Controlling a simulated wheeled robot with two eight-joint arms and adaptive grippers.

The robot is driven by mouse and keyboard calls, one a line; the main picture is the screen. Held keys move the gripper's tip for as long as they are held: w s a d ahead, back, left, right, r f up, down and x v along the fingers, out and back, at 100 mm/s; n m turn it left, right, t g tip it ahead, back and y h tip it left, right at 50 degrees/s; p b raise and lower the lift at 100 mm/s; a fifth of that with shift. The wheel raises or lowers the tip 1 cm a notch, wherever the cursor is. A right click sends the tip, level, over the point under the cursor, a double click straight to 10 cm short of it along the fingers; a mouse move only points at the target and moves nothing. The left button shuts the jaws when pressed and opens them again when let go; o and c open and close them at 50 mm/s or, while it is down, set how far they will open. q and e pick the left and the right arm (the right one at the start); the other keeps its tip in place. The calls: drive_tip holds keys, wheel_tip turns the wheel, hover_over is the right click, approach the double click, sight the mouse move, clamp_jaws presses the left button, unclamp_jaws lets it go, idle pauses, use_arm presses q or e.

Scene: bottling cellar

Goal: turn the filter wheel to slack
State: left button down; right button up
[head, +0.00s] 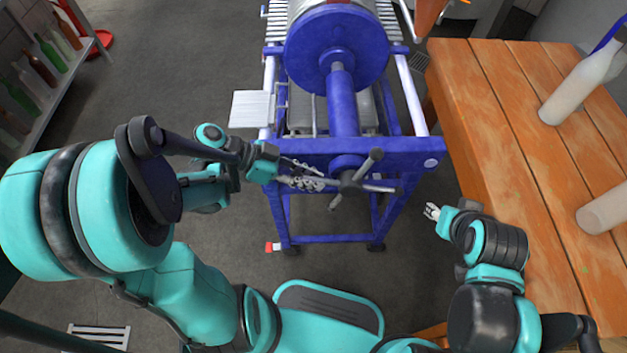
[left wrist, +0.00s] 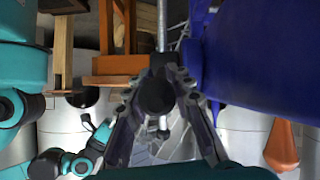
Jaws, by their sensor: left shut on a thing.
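The filter wheel (head: 349,184) is a dark hub with several grey spokes on the front of the blue filter press. Its spokes point up-right, right and down-left in the head view. My left gripper (head: 312,181) comes from the left and is shut on the wheel's left side, probably a spoke; its fingers partly hide it. In the left wrist view, the dark round end of the wheel (left wrist: 155,96) lies between the left fingertips. My right gripper (head: 432,211) hangs empty, apart from the wheel, to its right; its finger gap is too small to judge.
The blue press frame (head: 300,149) stands directly behind the wheel. A wooden table (head: 490,110) with pale bottles (head: 572,95) is on the right. A shelf of bottles (head: 50,85) is at the far left. The floor between shelf and press is clear.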

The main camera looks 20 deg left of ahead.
use_arm(q)
drive_tip(key=shift+f, duration=0.1)
idle(0.3)
drive_tip(key=c, duration=1.5)
unclamp_jaws()
drive_tip(key=shift+c, duration=0.2)
drive_tip(key=shift+a, duration=0.1)
drive_tip(key=v, duration=1.2)
